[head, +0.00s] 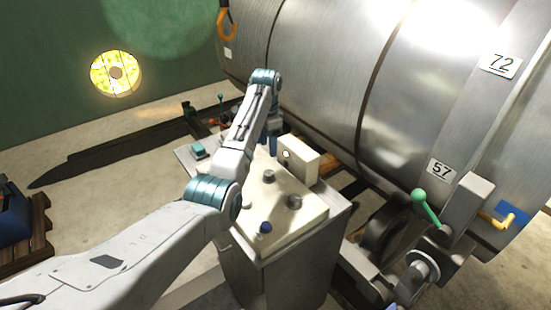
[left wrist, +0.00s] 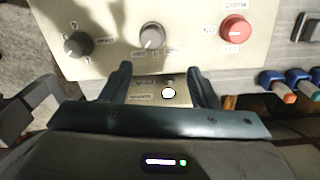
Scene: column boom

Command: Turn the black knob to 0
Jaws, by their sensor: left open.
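The black knob (left wrist: 77,44) sits at the left of the cream panel (left wrist: 112,17) in the left wrist view. In the head view it appears to be the dark knob (head: 294,201) toward the panel's right side. Its pointer and marks are too small to read. My left gripper (head: 270,146) is above the far part of the panel, beside the upright cream box. In the left wrist view its fingers (left wrist: 162,84) are apart with nothing held between them, clear of the black knob. My right gripper is not in view.
A grey knob (left wrist: 152,36) and a red knob (left wrist: 235,29) share the panel, with a blue knob (head: 265,227) at its front. The cream box (head: 300,160) bears a white round light. A large metal tank (head: 330,60) stands behind. A green-knobbed lever (head: 427,207) is at right.

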